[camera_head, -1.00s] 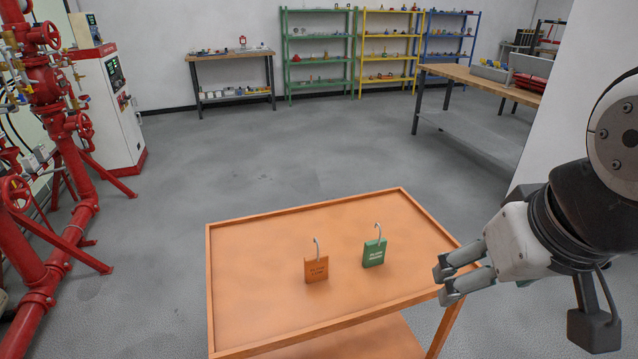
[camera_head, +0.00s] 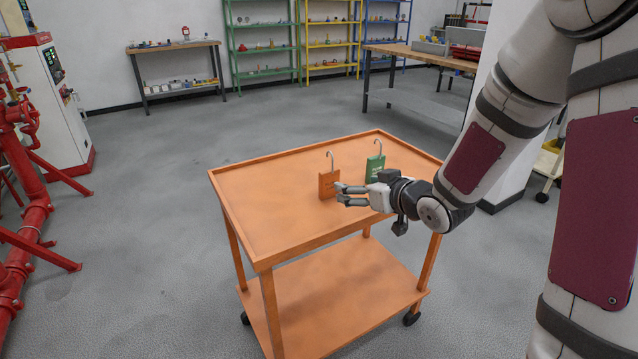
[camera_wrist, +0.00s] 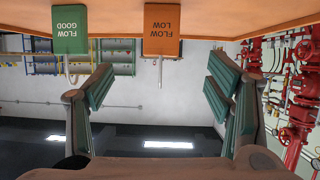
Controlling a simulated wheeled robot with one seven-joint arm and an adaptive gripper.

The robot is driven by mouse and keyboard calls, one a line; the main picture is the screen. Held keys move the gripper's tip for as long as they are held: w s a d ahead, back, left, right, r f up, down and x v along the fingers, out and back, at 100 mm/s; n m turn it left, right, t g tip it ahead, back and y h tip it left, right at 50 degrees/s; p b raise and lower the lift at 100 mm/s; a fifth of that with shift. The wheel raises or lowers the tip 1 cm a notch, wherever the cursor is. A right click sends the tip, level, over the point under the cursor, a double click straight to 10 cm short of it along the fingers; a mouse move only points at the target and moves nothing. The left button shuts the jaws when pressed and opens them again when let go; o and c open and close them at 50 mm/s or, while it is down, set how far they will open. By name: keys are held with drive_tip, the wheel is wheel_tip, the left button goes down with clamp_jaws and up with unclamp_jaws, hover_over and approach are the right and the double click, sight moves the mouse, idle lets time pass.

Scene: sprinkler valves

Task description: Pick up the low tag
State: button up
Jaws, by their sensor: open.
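The low tag is an orange tag (camera_head: 328,185) with a grey hook, standing upright on the orange cart (camera_head: 270,222). In the wrist view, which is upside down, the low tag (camera_wrist: 163,30) reads "FLOW LOW" and lies ahead, between the fingers' directions. A green tag (camera_head: 375,168) stands to its right on the cart; in the wrist view it reads "FLOW GOOD" (camera_wrist: 70,30). My gripper (camera_head: 340,195) is open, over the cart's near right part, close to the low tag's lower right in the head view. Nothing is between the fingers (camera_wrist: 160,90).
Red pipes and valves (camera_head: 35,200) stand at the left. A workbench (camera_head: 420,55) and shelves (camera_head: 262,45) stand at the back. The cart has a raised rim and a lower shelf (camera_head: 330,290). The cart top's left part is clear.

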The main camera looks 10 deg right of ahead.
sight(331, 180)
drive_tip(key=shift+w+a+f+y, duration=0.3)
drive_tip(key=shift+w+f, duration=0.2)
drive_tip(key=shift+w, duration=0.05)
drive_tip(key=b+x, duration=0.1)
drive_tip(key=x, duration=0.7)
drive_tip(key=b+x, duration=0.1)
drive_tip(key=x, duration=0.4)
drive_tip(key=shift+w+d+r+b, duration=0.2)
drive_tip(key=shift+d+b, duration=0.05)
drive_tip(key=shift+b, duration=0.1)
drive_tip(key=c, duration=1.3)
drive_tip(key=shift+o, duration=0.2)
drive_tip(key=shift+r, duration=0.1)
